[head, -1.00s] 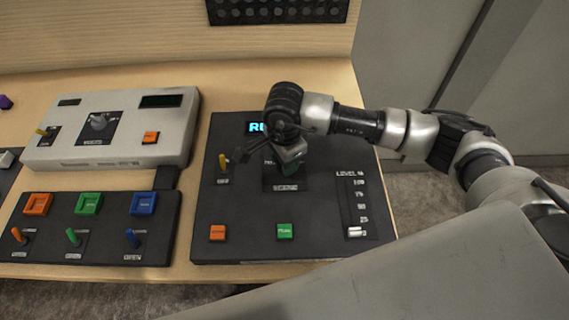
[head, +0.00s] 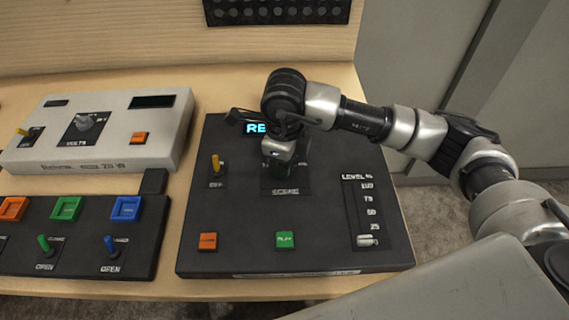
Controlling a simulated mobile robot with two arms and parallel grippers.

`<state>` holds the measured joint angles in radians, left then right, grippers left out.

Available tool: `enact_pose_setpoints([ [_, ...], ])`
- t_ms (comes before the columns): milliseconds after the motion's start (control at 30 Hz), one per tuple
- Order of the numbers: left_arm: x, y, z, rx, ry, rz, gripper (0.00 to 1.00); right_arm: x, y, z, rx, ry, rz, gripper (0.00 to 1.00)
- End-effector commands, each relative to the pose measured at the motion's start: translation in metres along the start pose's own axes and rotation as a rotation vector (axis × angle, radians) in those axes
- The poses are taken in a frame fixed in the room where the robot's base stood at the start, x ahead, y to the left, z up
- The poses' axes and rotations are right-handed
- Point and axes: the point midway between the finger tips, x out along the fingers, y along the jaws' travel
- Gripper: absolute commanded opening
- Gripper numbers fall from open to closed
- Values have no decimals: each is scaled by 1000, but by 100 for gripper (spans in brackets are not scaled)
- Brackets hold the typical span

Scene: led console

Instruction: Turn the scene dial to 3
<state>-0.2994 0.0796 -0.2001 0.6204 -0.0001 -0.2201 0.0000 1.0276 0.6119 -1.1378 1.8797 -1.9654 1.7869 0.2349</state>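The scene dial sits on the dark console (head: 325,255) on the right, above the label "SCENE" (head: 285,191). My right gripper (head: 282,160) points down over the dial's plate and hides the dial itself. I cannot tell its setting, or whether the fingers touch it. The fingers are mostly hidden behind the wrist, so their opening does not show. A lit cyan display (head: 256,128) begins with "RE"; the rest is covered by my arm. My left gripper is not in view.
The dark console also has a yellow toggle (head: 215,165), an orange button (head: 207,241), a green button (head: 285,240) and a level slider (head: 368,240). A light grey power unit (head: 105,155) and a dark switch panel (head: 90,262) stand to the left.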

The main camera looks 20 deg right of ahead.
Motion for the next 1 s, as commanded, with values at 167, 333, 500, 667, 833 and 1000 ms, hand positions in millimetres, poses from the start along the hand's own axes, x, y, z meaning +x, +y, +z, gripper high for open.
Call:
enact_pose_setpoints([
  [167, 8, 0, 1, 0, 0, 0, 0, 0, -1, 0, 92, -2, -3, 18],
  [333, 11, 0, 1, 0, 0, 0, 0, 0, -1, 0, 145, -2, -3, 18],
  [500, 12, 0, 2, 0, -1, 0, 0, -1, -1, 0, 168, -2, -2, 18],
  [667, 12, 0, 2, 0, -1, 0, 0, -2, -1, 0, 172, -2, -2, 18],
  [833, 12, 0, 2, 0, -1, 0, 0, -2, -1, 0, 171, -3, -2, 18],
  [1000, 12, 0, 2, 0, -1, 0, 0, -1, 0, 0, 171, -2, -2, 58],
])
